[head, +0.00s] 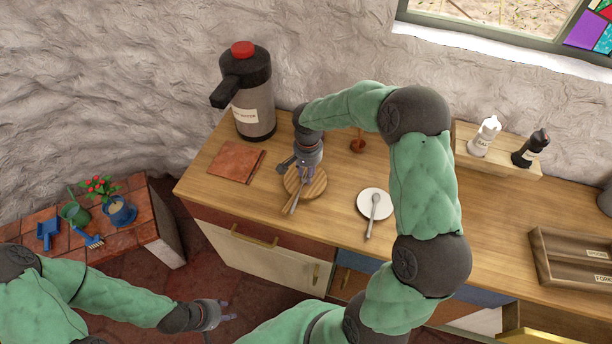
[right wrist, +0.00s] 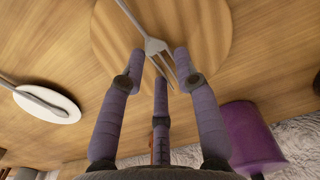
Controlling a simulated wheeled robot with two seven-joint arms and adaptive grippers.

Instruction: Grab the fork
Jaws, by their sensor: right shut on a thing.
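The fork (head: 294,202) lies across a round wooden board (head: 321,186) on the counter. In the right wrist view the fork's tined end (right wrist: 156,46) sits among my right gripper's fingertips, over the board (right wrist: 215,35). My right gripper (head: 309,174) reaches down over the board and is shut on the fork near the tines. The fork appears still at board level; whether it touches the board is unclear. My left gripper (head: 224,312) is empty and its fingers are apart, low in front of the counter.
A white plate (head: 365,203) with a utensil (head: 372,222) stands right of the board. A dispenser (head: 254,105) and a reddish square mat (head: 236,162) are left. A small shelf with two bottles (head: 485,137) stands behind; a compartmented wooden tray (head: 560,262) lies far right.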

